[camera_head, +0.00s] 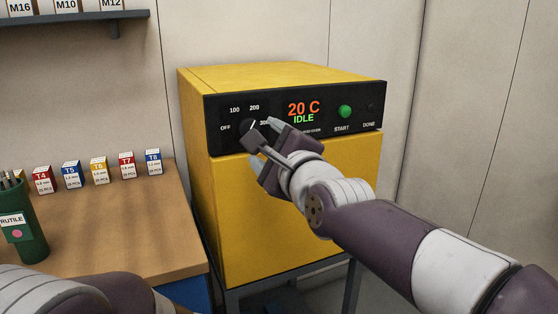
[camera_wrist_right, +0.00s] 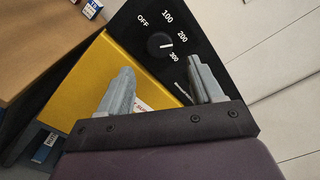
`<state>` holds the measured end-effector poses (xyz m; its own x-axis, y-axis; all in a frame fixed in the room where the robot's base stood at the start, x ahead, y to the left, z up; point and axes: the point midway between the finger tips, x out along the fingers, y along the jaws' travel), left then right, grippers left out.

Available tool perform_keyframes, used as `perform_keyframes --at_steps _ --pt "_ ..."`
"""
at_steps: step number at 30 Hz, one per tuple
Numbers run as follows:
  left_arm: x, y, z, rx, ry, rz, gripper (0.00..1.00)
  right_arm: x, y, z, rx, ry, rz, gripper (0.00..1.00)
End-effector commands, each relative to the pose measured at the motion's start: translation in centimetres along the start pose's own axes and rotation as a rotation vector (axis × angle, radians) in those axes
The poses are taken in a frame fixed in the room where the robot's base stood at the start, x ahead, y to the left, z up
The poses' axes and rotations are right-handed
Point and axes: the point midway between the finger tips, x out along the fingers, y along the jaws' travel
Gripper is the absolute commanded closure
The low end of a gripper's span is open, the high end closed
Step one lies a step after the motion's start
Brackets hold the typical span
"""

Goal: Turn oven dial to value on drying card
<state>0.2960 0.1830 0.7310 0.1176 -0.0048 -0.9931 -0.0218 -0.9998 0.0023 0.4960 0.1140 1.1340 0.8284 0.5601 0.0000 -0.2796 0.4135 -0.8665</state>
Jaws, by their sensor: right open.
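The oven dial (camera_wrist_right: 160,45) is a round black knob on the oven's black panel, with marks OFF, 100, 200 and 300. In the right wrist view its white pointer lies between 200 and 300. In the head view the dial (camera_head: 252,127) is partly hidden by my right gripper. My right gripper (camera_head: 264,143) is open in front of the panel, its fingers apart and empty; in the wrist view the fingers (camera_wrist_right: 161,70) point toward the dial without visible contact. A white label with reddish print (camera_wrist_right: 143,105) shows between the fingers, unreadable; I cannot tell whether it is the drying card.
The yellow oven (camera_head: 290,220) shows "20 C IDLE" and a green START button (camera_head: 345,112). A wooden table (camera_head: 130,215) at left holds several small boxes (camera_head: 99,170) and a green RUTILE holder (camera_head: 22,225). A shelf (camera_head: 75,22) hangs above. My left arm shows at bottom left.

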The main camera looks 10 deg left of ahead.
Motion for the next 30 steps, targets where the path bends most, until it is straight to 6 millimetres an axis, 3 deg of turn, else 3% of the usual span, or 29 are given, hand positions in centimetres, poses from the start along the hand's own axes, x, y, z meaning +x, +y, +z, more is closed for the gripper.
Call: perform_keyframes --at_steps 3,9,19,23,26,27,30 --pt "0.6 0.0 0.1 0.0 0.0 0.0 0.36 -3.0 0.1 0.0 0.002 -0.001 -0.001 0.34" --pt "1.1 0.0 0.1 0.0 0.0 0.0 0.36 -5.7 0.2 -0.1 0.002 0.001 0.002 0.34" --pt "1.1 0.0 0.1 0.0 0.0 0.0 0.36 -6.0 0.1 0.0 -0.004 0.001 0.002 0.34" --pt "1.1 0.0 0.1 0.0 0.0 0.0 0.36 -6.0 0.8 -0.3 -0.209 0.008 0.036 0.34" --pt "1.1 0.0 0.1 0.0 0.0 0.0 0.36 -6.7 6.7 -3.4 -0.649 0.022 0.24 0.34" --pt "1.1 0.0 0.1 0.0 0.0 0.0 0.36 -7.5 10.0 -6.0 -0.854 0.017 0.369 0.34" --pt "1.1 0.0 0.1 0.0 0.0 0.0 0.36 -10.9 16.5 -13.4 -1.231 -0.036 0.688 0.34"
